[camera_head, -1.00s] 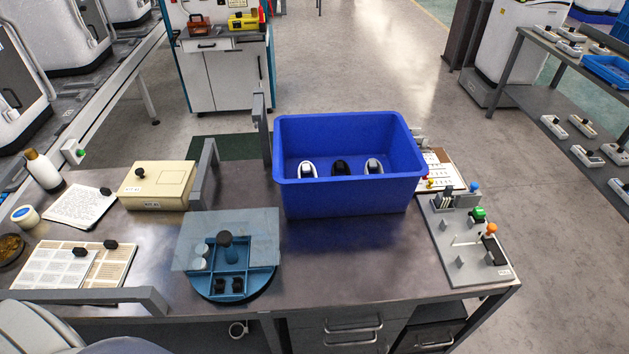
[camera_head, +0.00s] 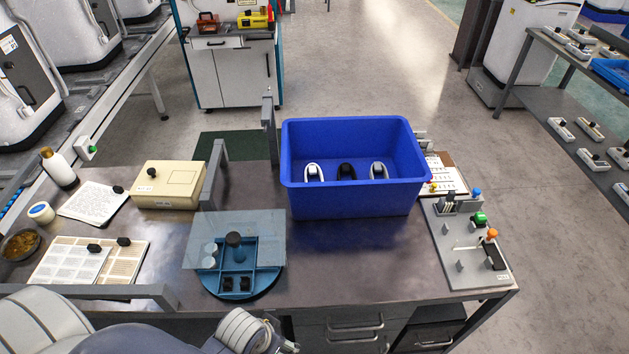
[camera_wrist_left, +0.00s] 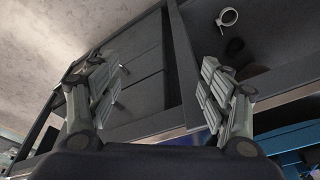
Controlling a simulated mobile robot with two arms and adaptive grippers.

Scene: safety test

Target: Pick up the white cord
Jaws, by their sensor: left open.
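I cannot pick out a white cord for certain. The blue bin (camera_head: 352,202) on the table holds a white rounded item (camera_head: 314,172), a black one (camera_head: 346,171) and another white one (camera_head: 379,170); they are too small to tell whether any is a cord. A thin pale line also shows on the grey fixture board (camera_head: 468,268) at the right. My left gripper (camera_wrist_left: 158,85) is open and empty in the left wrist view, with the drawer fronts (camera_wrist_left: 135,85) behind it. In the head view my left arm is at the bottom edge. My right gripper is out of view.
A blue round tray (camera_head: 218,289) with a clear cover stands left of the bin. A beige box (camera_head: 168,184), papers (camera_head: 90,260) and a bottle (camera_head: 58,168) fill the left side. Grey posts (camera_head: 215,175) rise from the table. The table front below the bin (camera_head: 355,260) is clear.

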